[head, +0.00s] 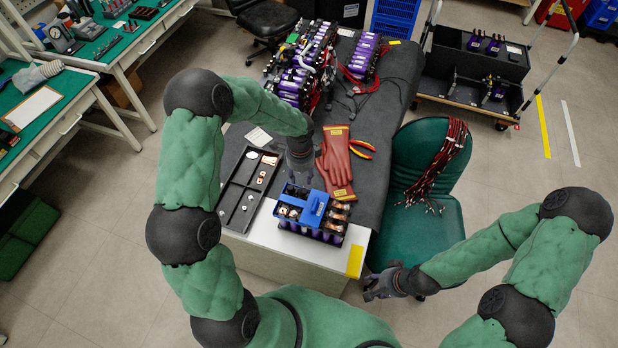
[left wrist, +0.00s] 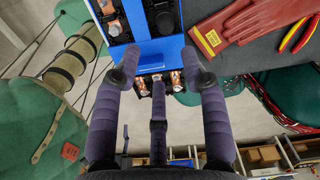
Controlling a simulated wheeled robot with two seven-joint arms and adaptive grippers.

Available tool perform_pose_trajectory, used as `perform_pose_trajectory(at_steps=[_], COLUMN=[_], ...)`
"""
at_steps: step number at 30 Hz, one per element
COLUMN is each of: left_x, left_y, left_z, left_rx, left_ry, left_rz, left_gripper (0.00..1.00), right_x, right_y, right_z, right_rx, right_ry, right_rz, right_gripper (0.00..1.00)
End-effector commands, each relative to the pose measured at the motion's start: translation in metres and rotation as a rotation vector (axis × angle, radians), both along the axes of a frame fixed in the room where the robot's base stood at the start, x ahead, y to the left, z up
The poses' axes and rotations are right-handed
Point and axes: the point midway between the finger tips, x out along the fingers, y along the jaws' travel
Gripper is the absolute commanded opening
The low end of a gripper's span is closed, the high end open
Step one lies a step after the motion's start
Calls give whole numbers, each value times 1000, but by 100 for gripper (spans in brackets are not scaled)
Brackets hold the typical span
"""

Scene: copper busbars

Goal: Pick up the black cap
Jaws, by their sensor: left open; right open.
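A battery module (head: 318,228) with purple cells and a blue cover (head: 314,207) stands at the front edge of the table. Copper busbars (head: 338,213) show on its top. In the left wrist view, dark pieces (left wrist: 165,20) sit in openings of the blue cover (left wrist: 150,50); I cannot tell for sure which is the black cap. My left gripper (head: 298,183) points down just over the module's back left part. Its spread fingers (left wrist: 162,78) show nothing held between them. My right gripper (head: 370,290) is open and empty beside the chair, away from the module.
A black tray (head: 236,205) with a few small parts lies left of the module. Red gloves (head: 336,160) and pliers (head: 361,149) lie behind it. More battery modules (head: 305,60) and wires fill the table's back. A green chair (head: 425,225) with red wires stands to the right.

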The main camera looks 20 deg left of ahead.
Motion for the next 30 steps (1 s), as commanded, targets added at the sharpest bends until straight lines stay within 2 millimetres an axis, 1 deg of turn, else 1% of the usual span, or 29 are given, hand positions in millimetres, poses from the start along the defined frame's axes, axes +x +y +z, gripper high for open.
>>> perform_pose_trajectory(at_steps=[5,8,14,20,27,30], left_x=[0,0,-1,0,3,3], left_y=[0,0,0,0,0,0], left_z=[-6,-17,-47,-63,-96,-105], left_rx=[1,1,1,0,0,0], left_ry=[3,3,3,2,2,2], left_rz=[-2,0,0,0,0,0], left_gripper=[44,44,44,44,44,44], right_x=[-1,-1,-1,-1,-1,-1], right_y=[0,0,0,0,0,0], right_z=[0,-1,-2,-2,-1,-1], right_rx=[0,0,0,0,0,0], right_ry=[2,2,2,1,1,1], right_rz=[1,1,1,0,0,0], right_gripper=[44,44,44,44,44,44])
